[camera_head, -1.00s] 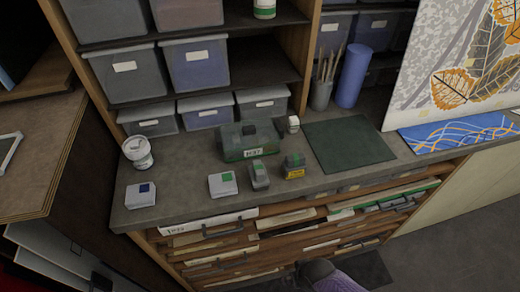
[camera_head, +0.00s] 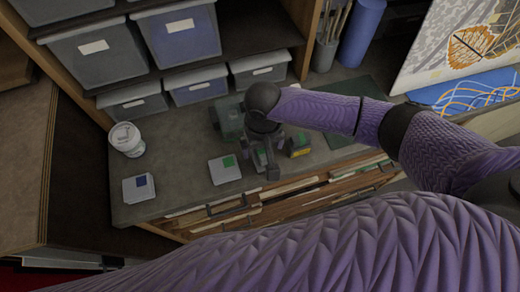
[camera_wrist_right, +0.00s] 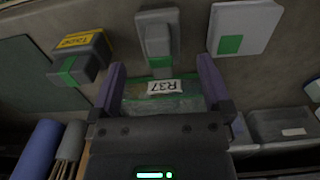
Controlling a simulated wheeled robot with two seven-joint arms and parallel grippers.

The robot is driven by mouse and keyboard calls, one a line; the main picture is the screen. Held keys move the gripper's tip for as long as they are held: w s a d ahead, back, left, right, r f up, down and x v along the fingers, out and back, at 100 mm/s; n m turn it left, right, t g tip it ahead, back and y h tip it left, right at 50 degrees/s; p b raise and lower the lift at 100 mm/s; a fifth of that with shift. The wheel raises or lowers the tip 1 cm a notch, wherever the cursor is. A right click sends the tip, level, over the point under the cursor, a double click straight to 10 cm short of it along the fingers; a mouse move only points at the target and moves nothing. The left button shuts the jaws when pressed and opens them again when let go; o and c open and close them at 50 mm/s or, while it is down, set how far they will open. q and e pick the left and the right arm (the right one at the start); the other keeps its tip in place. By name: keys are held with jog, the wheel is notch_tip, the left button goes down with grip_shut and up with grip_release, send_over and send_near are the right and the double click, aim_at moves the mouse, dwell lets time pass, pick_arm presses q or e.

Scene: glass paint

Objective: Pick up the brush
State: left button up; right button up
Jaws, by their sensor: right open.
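My right gripper (camera_head: 264,158) comes in from the right over the worktop and is open, with nothing between its fingers. In the right wrist view, its fingers (camera_wrist_right: 162,82) frame a green box labelled R37 (camera_wrist_right: 165,88). Just beyond the fingertips is a small grey block with a raised handle-like top and a green mark (camera_wrist_right: 157,42); it may be a block brush, but I cannot tell. Long-handled brushes (camera_head: 337,20) stand in a grey cup (camera_head: 324,56) at the back, away from the gripper. My left gripper is not in view.
A dark block with a yellow label (camera_head: 298,147) and a white box with a green square (camera_head: 224,169) flank the grey block. A white tub (camera_head: 126,140) and blue-marked box (camera_head: 138,188) stand left. A blue roll (camera_head: 361,32) is beside the cup.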

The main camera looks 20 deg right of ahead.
aim_at(262, 158)
notch_tip(262, 158, down, 6)
jog(key=shift+f+b, duration=0.1)
jog(key=shift+b, duration=0.5)
jog(key=shift+c, duration=0.3)
jog(key=c, duration=1.2)
notch_tip(262, 158, up, 10)
jog(key=shift+r+p, duration=0.1)
jog(key=shift+p, duration=1.15)
jog(key=shift+c, duration=0.2)
